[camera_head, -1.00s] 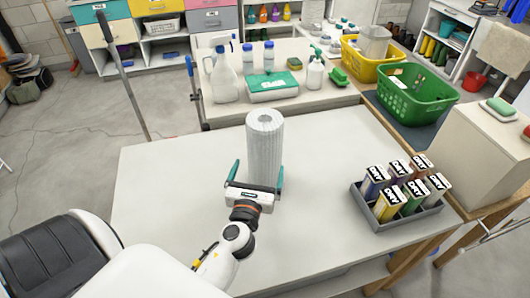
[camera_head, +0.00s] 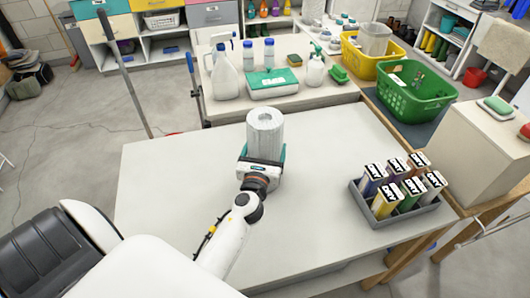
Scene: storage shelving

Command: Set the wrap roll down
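The wrap roll (camera_head: 265,130) is a pale, ribbed cylinder with a hollow core, standing upright over the middle of the white table (camera_head: 170,190). My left gripper (camera_head: 263,153) comes in from the near side, with its green-edged fingers on either side of the roll's lower part. The fingers sit close against the roll and look shut on it. The gripper hides the base of the roll, so I cannot tell whether it touches the table. My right gripper is not in view.
A grey tray of several labelled cartons (camera_head: 377,217) stands on the table at the right. A beige cabinet (camera_head: 480,150) is at the far right. The table's left half is clear.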

